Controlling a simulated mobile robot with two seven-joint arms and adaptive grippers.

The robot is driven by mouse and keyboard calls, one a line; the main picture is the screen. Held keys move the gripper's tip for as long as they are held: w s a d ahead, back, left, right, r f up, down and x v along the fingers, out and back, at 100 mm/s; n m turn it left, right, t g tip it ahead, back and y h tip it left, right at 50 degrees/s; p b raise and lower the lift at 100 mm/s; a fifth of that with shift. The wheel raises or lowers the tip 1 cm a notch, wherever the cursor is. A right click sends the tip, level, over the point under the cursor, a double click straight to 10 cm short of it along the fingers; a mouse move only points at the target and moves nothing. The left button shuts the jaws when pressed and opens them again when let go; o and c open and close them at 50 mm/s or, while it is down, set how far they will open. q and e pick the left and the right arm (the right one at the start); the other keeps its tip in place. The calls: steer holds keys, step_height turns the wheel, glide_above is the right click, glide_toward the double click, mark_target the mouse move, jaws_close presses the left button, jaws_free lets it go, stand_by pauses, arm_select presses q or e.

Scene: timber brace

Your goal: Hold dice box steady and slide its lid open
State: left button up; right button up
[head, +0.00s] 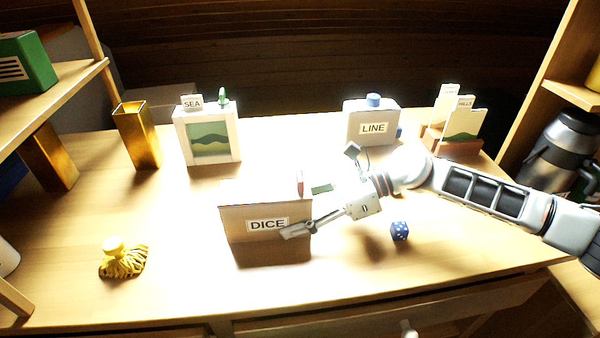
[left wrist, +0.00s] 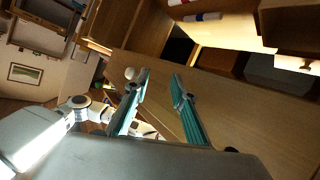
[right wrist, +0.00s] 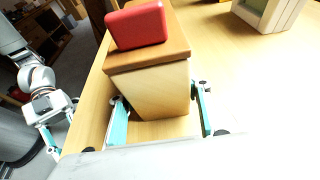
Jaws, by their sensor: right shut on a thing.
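The dice box (head: 235,222), a pale wooden box with a DICE label, stands upright near the middle of the table. A red block (head: 300,184) sits on top at its right end. In the right wrist view the box (right wrist: 155,92) has a brown top and the red block (right wrist: 137,24) is on it. My right gripper (head: 309,208) is shut on the box's right end, one finger on the front and one behind. The box's top is washed out by glare in the head view. My left gripper (left wrist: 159,78) is open and empty, seen only in its wrist view.
A blue die (head: 400,231) lies right of the box, below my right arm. A yellow tasselled thing (head: 122,260) lies front left. The SEA box (head: 208,140), LINE box (head: 371,125), gold vase (head: 137,135) and card holder (head: 452,145) stand behind. Front left table is mostly clear.

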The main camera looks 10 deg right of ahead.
arm_select(q)
steer(key=s+d+r+m+g+h, duration=0.25)
steer(key=d+r, duration=0.25)
steer(key=r, duration=0.3)
steer(key=w+d+r+m+g+y, duration=0.1)
steer(key=w+r+m+y, duration=0.1)
steer(key=w+m, duration=0.2)
steer(key=w+r+m+g+y, duration=0.2)
steer(key=w+r+m, duration=0.1)
steer(key=m, duration=0.4)
steer(key=w+d+r+m+g+y, duration=0.1)
steer(key=w+r+m+g+y, duration=0.1)
steer(key=w+m, duration=0.3)
steer(key=shift+d+r+m, duration=0.3)
steer(key=shift+r+m, duration=0.45)
steer(key=w+a+r+m+t+y, duration=0.2)
steer(key=w+a+r+m+y, duration=0.1)
steer(key=w+r+y, duration=0.15)
steer(key=m+t+y, duration=0.3)
steer(key=m, duration=0.1)
glide_toward(299, 175)
steer(key=shift+y, duration=0.3)
steer(key=x, duration=0.9)
steer(key=shift+d, duration=0.3)
jaws_close()
